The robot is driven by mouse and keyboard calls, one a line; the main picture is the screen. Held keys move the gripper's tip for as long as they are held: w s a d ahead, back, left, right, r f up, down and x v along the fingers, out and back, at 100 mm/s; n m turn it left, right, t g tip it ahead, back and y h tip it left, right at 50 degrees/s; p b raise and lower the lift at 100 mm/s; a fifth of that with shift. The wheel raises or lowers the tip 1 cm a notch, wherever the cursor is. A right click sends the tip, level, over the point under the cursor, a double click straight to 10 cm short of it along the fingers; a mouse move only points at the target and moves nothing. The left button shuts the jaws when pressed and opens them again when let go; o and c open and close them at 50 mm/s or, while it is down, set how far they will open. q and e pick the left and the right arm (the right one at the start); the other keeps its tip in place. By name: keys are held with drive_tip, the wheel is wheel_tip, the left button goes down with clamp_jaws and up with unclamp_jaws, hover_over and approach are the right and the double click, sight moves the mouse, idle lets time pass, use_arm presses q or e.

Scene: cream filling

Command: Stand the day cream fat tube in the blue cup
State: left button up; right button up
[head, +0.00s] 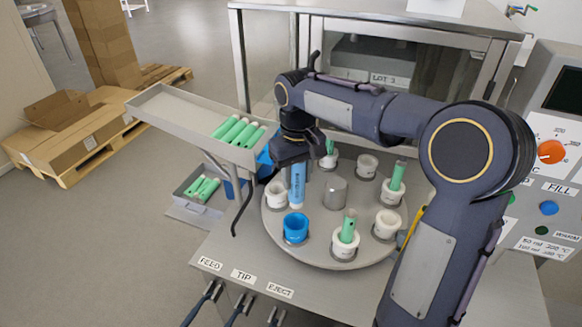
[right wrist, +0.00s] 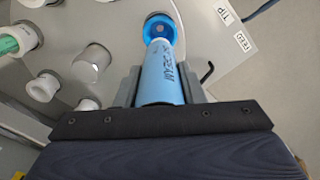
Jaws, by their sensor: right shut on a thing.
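My right gripper (head: 294,160) is shut on a light blue fat tube (head: 297,187) with dark lettering that partly reads "CREAM" in the right wrist view (right wrist: 162,75). The tube hangs upright under the gripper. The blue cup (head: 295,229) stands on the round turntable, just in front of and below the tube's lower end. In the right wrist view the tube points at the blue cup (right wrist: 152,22), whose inside shows a round bottom. In the head view a small gap shows between tube end and cup rim. My left gripper is not in view.
The grey turntable (head: 335,225) carries several white cups, some holding green tubes, and a metal hub (head: 336,193). A sloped tray (head: 185,118) with green tubes stands left, above a lower bin (head: 197,196) of green tubes. A glass-fronted cabinet stands behind.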

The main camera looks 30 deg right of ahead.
sight(296, 208)
drive_tip(key=shift+w+f+b, duration=0.1)
drive_tip(key=shift+f+b, duration=2.25)
drive_tip(key=shift+f, duration=0.4)
drive_tip(key=shift+f, duration=0.15)
drive_tip(key=shift+f+b, duration=1.75)
drive_tip(key=shift+f, duration=0.95)
drive_tip(key=o, duration=1)
drive_tip(key=shift+o, duration=0.2)
drive_tip(key=shift+r, duration=0.15)
